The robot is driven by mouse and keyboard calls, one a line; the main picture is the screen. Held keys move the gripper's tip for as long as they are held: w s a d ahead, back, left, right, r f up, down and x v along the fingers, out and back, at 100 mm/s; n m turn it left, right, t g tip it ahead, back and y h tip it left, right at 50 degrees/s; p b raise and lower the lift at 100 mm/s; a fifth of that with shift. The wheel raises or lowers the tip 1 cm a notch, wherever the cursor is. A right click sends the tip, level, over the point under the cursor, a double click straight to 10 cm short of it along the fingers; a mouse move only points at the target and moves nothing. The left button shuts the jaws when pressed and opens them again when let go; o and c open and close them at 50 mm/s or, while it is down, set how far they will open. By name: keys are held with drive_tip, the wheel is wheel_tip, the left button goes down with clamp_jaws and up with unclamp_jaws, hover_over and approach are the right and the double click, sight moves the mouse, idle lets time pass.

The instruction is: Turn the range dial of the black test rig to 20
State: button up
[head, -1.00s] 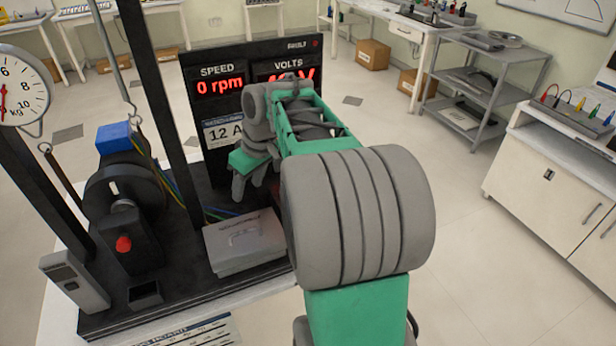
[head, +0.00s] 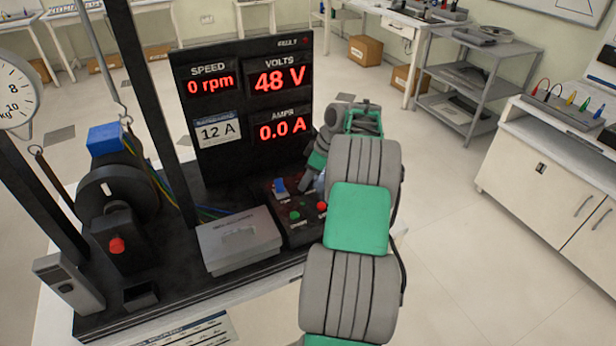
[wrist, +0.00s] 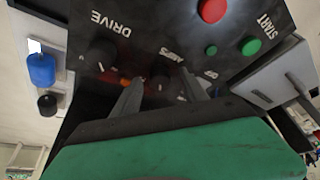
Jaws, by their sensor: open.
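The black test rig (head: 165,265) stands on a white table in the head view. Its control panel (head: 292,228) is partly covered by my arm. In the wrist view a black dial (wrist: 160,79) beside the AMPS lettering shows between the fingers of my gripper (wrist: 164,90). White marks ring it, mostly too small or hidden to read. The fingers are apart, one on each side of the dial; I cannot tell whether they touch it. Another black knob (wrist: 100,53) sits by the DRIVE lettering. In the head view my arm hides the dial and most of the gripper.
A grey box (head: 238,245) lies left of the panel. The display board (head: 245,100), reading 48 V and 0.0 A, rises behind.

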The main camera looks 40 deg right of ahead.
drive_tip(key=shift+c, duration=0.2)
clamp_jaws()
idle(0.3)
drive_tip(key=shift+m+b, duration=0.3)
drive_tip(key=shift+b, duration=0.05)
drive_tip(key=shift+a+f+m+t+h+b, duration=0.1)
drive_tip(key=shift+m+t+h+b, duration=0.25)
drive_tip(key=shift+m+b, duration=0.55)
drive_tip(key=m+b, duration=0.1)
drive_tip(key=m+h+b, duration=0.1)
drive_tip(key=m, duration=0.1)
drive_tip(key=shift+a+m+h, duration=0.15)
drive_tip(key=shift+m+h, duration=0.1)
drive_tip(key=shift+m, duration=0.05)
drive_tip(key=m+h+b, duration=0.2)
drive_tip(key=m, duration=0.4)
drive_tip(key=shift+a, duration=0.1)
drive_tip(key=shift+r+h, duration=0.2)
drive_tip(key=shift+h, duration=0.1)
drive_tip(key=shift+o, duration=0.2)
unclamp_jaws()
